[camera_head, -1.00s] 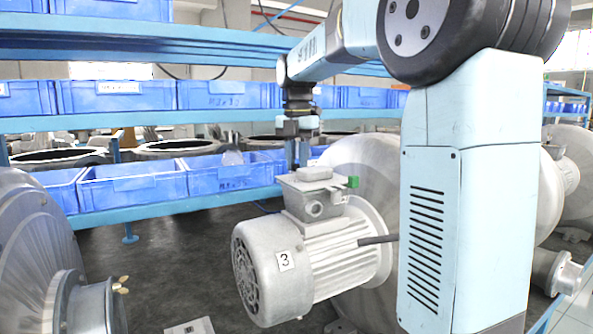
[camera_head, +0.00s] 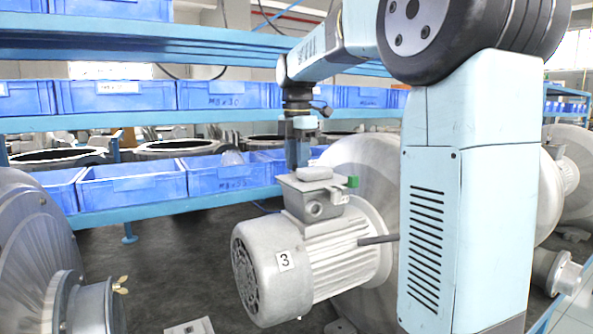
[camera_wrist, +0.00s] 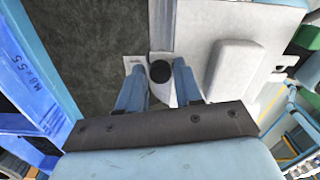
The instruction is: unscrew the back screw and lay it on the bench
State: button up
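The motor (camera_head: 320,265) marked 3 carries a grey terminal box (camera_head: 312,200) on its top. In the wrist view a round black screw head (camera_wrist: 160,71) shows at a pale lug beside the box's lid (camera_wrist: 236,80). My gripper (camera_head: 297,166) points down just above the box's back side in the head view, and hides that spot. In the wrist view the two blue fingers of my gripper (camera_wrist: 160,82) stand apart, one on each side of the black head. I see no clear contact between fingers and head; their height against it is hard to judge.
A blue rack shelf (camera_head: 150,212) with blue bins (camera_head: 130,185) stands close behind my gripper. A green part (camera_head: 352,182) sits on the box's right. A large grey housing (camera_head: 35,250) stands at left. Dark floor (camera_head: 170,265) lies between.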

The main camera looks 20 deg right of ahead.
jog(key=m, duration=1.2)
jog(key=shift+m, duration=0.3)
jog(key=m, duration=0.3)
jog(key=shift+m, duration=0.4)
jog(key=m, duration=0.3)
jog(key=shift+m, duration=0.4)
jog(key=shift+c, duration=0.4)
